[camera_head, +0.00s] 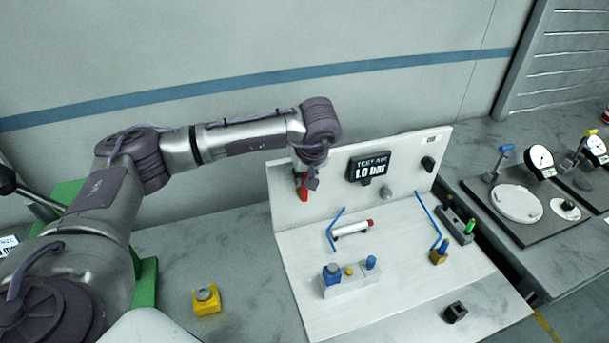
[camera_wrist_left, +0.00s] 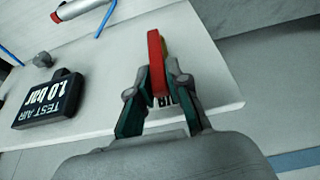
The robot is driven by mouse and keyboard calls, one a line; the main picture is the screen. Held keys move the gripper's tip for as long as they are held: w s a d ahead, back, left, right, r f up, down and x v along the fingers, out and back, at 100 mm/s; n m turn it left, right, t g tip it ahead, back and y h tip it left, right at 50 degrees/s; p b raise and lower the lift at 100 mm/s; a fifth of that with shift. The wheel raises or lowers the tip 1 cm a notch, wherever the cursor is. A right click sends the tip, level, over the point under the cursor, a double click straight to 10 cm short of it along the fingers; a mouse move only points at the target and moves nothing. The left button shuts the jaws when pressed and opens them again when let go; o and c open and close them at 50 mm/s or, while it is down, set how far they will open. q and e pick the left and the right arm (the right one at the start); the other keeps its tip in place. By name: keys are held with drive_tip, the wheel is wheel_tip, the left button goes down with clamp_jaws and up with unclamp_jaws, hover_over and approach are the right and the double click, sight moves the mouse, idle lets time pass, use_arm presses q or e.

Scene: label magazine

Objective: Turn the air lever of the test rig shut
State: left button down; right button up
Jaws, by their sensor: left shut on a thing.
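The test rig (camera_head: 310,258) is a pale panel with an upright back plate and a flat base. Its red air lever (camera_head: 303,190) sits at the left end of the back plate. In the left wrist view the red lever (camera_wrist_left: 155,62) stands between my left gripper's fingers (camera_wrist_left: 158,85), which are shut on it. In the head view my left gripper (camera_head: 303,172) is at the lever, partly hidden by my wrist. A black display (camera_head: 370,167) reads "TEST AIR 1.0 bar"; it also shows in the left wrist view (camera_wrist_left: 46,100). My right gripper is not in view.
The rig base holds a red-tipped white cylinder (camera_head: 352,228), blue hoses (camera_head: 335,228) and a block with blue knobs (camera_head: 350,283). A yellow button box (camera_head: 206,300) stands left of the rig. Dial gauges (camera_head: 541,158) stand on the right bench. A wall is behind the rig.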

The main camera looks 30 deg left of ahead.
use_arm(q)
drive_tip(key=shift+w+d, duration=0.1)
drive_tip(key=shift+w+d+f+m+g+y+b, duration=0.25)
drive_tip(key=shift+w+d+g+y+b, duration=0.25)
drive_tip(key=shift+g+y, duration=0.3)
drive_tip(key=shift+w+d+f+m+g+y+b, duration=0.2)
drive_tip(key=shift+w+d+g+y+b, duration=0.3)
drive_tip(key=shift+g+y, duration=0.3)
drive_tip(key=shift+w+d+f+m+g+y+b, duration=0.25)
drive_tip(key=shift+w+d+g+y+b, duration=0.15)
drive_tip(key=shift+w+g+y+b, duration=0.3)
drive_tip(key=c, duration=1.1)
unclamp_jaws()
drive_tip(key=v, duration=1.2)
drive_tip(key=shift+w+d, duration=0.1)
